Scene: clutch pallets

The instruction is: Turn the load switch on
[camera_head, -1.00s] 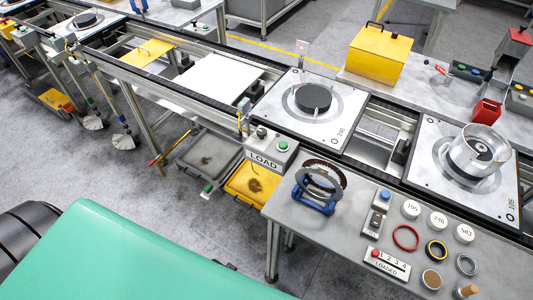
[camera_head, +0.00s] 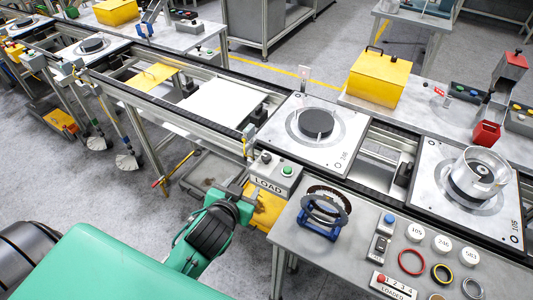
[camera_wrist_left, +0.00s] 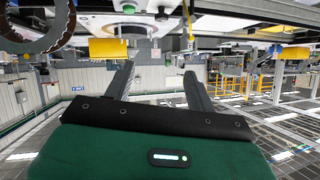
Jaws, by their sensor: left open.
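The load switch box (camera_head: 272,178) is a grey box labelled LOAD at the near edge of the conveyor line, with a black knob (camera_head: 265,157) and a green button (camera_head: 287,171) on top. My left gripper (camera_head: 242,192) is just left of and below this box in the head view, apparently near its lower front. The fingers are hard to make out there. In the left wrist view, my left gripper (camera_wrist_left: 157,80) has its two dark fingers spread apart with nothing between them. I cannot tell whether it touches the box. My right gripper is not in view.
A grey table (camera_head: 345,262) to the right holds a dark ring on a blue stand (camera_head: 323,212), several round labelled discs and rings. Pallets (camera_head: 312,132) sit on the conveyor. A yellow tray (camera_head: 268,212) lies below the box, partly behind my arm.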

